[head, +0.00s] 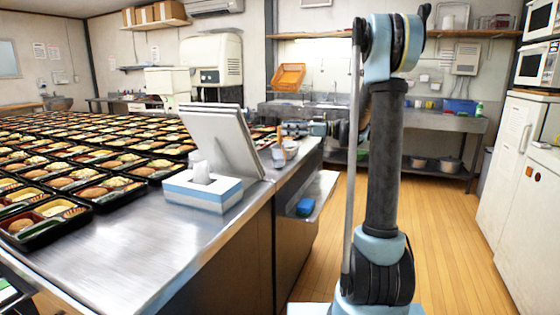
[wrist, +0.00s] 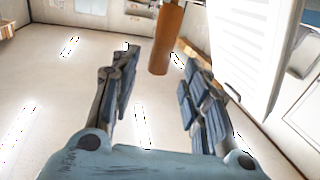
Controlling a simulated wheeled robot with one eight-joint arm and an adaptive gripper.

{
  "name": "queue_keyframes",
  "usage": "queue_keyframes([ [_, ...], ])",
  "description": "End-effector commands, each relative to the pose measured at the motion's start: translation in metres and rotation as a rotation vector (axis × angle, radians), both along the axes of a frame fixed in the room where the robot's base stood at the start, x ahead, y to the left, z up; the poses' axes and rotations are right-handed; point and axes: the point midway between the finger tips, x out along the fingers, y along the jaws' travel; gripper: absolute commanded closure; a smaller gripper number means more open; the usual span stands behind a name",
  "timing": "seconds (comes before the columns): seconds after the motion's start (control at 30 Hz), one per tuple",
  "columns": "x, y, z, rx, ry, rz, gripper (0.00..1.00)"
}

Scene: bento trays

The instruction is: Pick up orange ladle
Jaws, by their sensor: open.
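An orange-brown rod (wrist: 167,38), which looks like the ladle's handle, comes in from the top edge of the wrist view and ends between the fingertips. It is not visibly gripped, and its other end is out of view. In the head view a small orange upright piece (head: 279,135) shows at the gripper's tip, above a small cup (head: 279,155) on the steel counter; the ladle's bowl cannot be made out. My gripper (head: 290,129) is level at the counter's far end. Its fingers are open in the wrist view (wrist: 160,58), one on each side of the rod.
The steel counter (head: 130,240) carries many bento trays (head: 85,190) at the left. A tissue box (head: 203,190) and a tilted white panel (head: 215,140) stand near the gripper. An orange crate (head: 289,77) sits at the back. The wooden floor at right is clear.

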Motion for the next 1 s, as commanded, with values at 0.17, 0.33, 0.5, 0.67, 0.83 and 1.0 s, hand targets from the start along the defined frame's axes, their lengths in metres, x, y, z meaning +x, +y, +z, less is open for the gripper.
queue_keyframes([
  [0.17,0.005,0.026,-0.002,0.0,0.0,0.003,0.58],
  [0.33,0.006,0.039,-0.002,0.0,0.0,0.001,0.58],
  [0.5,0.006,0.038,-0.002,0.0,0.0,0.0,0.58],
  [0.67,0.006,0.038,-0.002,0.0,0.0,0.0,0.9],
  [0.83,0.006,0.038,-0.001,0.0,0.0,0.0,1.0],
  [1.0,0.006,0.038,-0.001,0.0,0.0,0.0,1.0],
])
